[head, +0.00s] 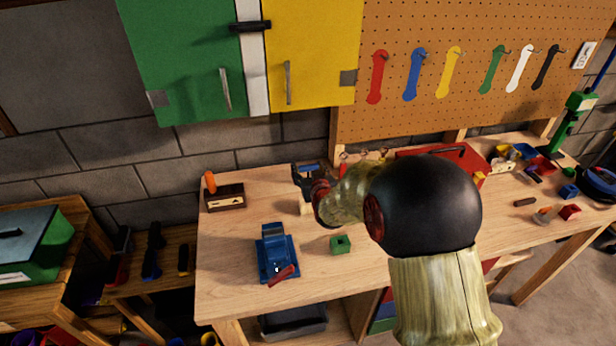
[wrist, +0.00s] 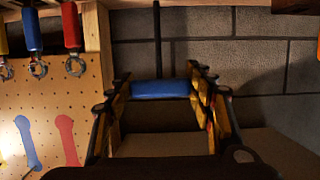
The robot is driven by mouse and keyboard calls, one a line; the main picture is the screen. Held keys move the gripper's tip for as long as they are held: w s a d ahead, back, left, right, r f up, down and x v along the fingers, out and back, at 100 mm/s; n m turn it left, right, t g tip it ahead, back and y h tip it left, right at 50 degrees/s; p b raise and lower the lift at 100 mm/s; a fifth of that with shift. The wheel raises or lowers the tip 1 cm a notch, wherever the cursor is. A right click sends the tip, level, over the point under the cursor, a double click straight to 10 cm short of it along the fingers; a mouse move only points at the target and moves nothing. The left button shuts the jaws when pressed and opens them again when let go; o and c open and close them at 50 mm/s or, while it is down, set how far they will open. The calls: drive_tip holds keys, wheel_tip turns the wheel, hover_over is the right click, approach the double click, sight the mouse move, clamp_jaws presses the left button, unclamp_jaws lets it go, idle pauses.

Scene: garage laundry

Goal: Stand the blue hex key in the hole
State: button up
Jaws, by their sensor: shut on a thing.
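My gripper (head: 306,178) is above the back of the workbench in the head view. It is shut on the blue handle of the hex key (wrist: 160,90), which lies crosswise between the fingertips (wrist: 158,92) in the wrist view. A thin black shaft runs straight from the handle's middle, up in the picture; its far end is out of frame. A small green block (head: 341,245) with a dark opening on top stands on the bench, right of and nearer than my gripper. A pale block (head: 305,208) shows partly below my gripper. I cannot tell which holds the hole.
A wooden block with an orange-handled tool (head: 224,197) stands at the back left. A blue vise-like device (head: 275,252) with a red part is at the front left. A red toolbox (head: 450,160) is at the right, partly behind my arm.

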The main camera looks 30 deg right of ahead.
drive_tip(key=shift+r+p, duration=0.95)
drive_tip(key=shift+r, duration=2.2)
